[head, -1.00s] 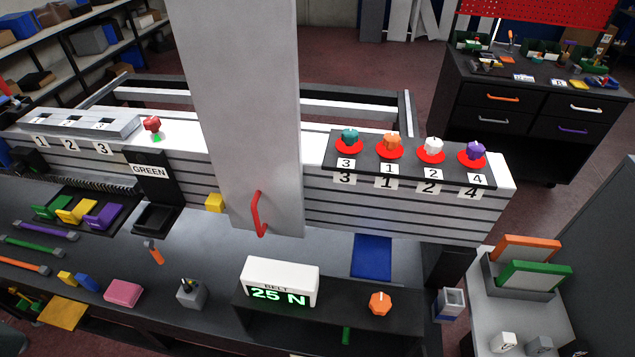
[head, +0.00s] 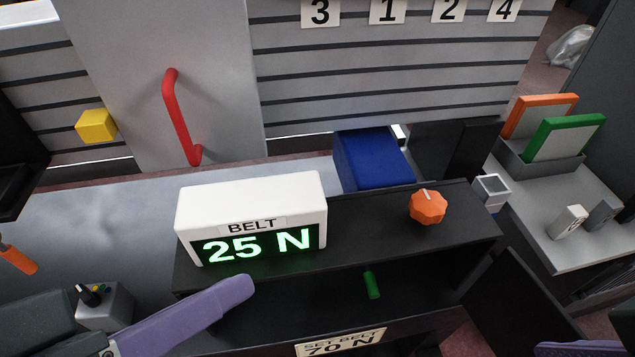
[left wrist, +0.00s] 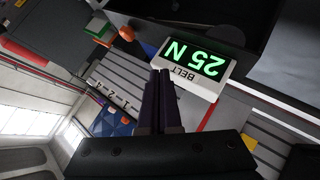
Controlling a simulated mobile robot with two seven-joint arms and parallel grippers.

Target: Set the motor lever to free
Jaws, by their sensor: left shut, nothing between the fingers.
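A small green upright grip (head: 371,284) stands in the dark recess below the belt display; it may be the motor lever, but no label shows which setting it has. My left gripper (head: 245,285), with purple fingers, comes in from the lower left. It is shut and empty, left of the green grip and apart from it, in front of the display. Its closed fingers (left wrist: 160,85) also show in the left wrist view. My right gripper (head: 580,348) shows only as a purple piece at the lower right edge; its jaws are cut off.
The white belt display (head: 250,205) reads 25 N, and an orange knob (head: 428,206) stands on the black housing (head: 360,215). A plate (head: 340,342) reads SET BELT 70 N. Behind are a blue block (head: 372,160) and a panel with a red handle (head: 180,115).

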